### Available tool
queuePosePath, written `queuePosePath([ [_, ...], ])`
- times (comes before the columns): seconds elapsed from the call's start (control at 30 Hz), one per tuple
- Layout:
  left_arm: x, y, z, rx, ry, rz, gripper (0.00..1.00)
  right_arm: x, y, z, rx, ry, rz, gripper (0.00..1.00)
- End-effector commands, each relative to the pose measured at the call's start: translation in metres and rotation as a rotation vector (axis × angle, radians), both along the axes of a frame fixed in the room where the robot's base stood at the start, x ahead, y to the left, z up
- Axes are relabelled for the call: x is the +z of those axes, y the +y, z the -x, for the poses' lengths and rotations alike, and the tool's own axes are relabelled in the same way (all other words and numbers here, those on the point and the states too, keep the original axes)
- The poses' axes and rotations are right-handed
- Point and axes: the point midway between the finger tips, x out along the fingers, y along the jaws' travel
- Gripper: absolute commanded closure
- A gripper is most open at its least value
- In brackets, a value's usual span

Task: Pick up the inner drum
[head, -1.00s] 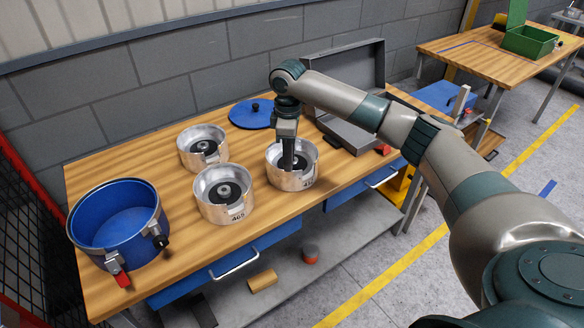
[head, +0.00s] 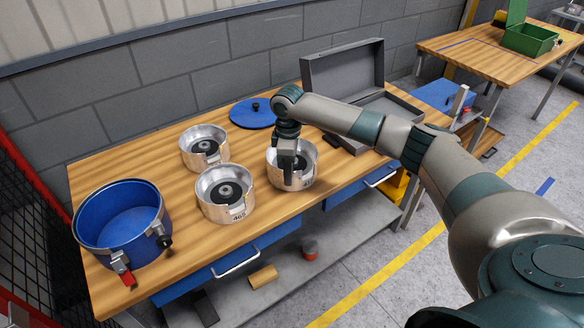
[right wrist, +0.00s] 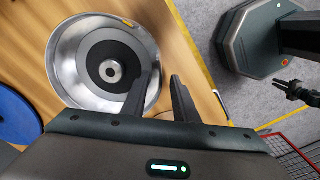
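Three silver drums with dark hubs stand on the wooden bench: one at the back left (head: 190,160), one at the front marked 465 (head: 212,207), and one at the right (head: 279,180). My right gripper (head: 291,172) is at the right drum, pointing down. In the right wrist view this drum (right wrist: 68,68) lies below the open fingers (right wrist: 164,75). One finger overlaps the drum's inside, the other appears beyond its rim. Contact cannot be told. A small dark shape at the right edge there looks like my left gripper (right wrist: 282,90); its fingers are unclear.
A blue pot (head: 121,246) with clamps stands at the bench's left end. A blue lid (head: 245,113) lies behind the drums. An open grey case (head: 345,75) stands at the back right. Clear wood lies left of the back drum.

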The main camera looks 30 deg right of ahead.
Motion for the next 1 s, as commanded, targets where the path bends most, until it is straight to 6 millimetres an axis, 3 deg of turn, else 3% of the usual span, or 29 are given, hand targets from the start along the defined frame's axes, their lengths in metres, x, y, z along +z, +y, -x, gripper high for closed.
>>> queuePosePath([
  [0.03,0.0,0.0002,0.0001,0.0,0.0,0.0,0.81,0.0002,-0.0001,-0.0001,0.0,0.0,0.0,0.81],
  [0.1,0.0,0.0003,0.0001,0.0,0.0,0.0,0.81,0.0002,-0.0001,0.0,0.0,0.0,0.0,0.97],
  [0.13,0.0,0.0004,0.0001,0.0,0.0,0.0,0.81,0.0003,-0.0001,-0.0001,0.0,0.0,0.0,1.0],
  [1.0,0.0001,0.0004,0.0001,0.0,0.0,0.0,0.81,0.0006,-0.0001,-0.0001,0.001,0.0,0.0,1.0],
])
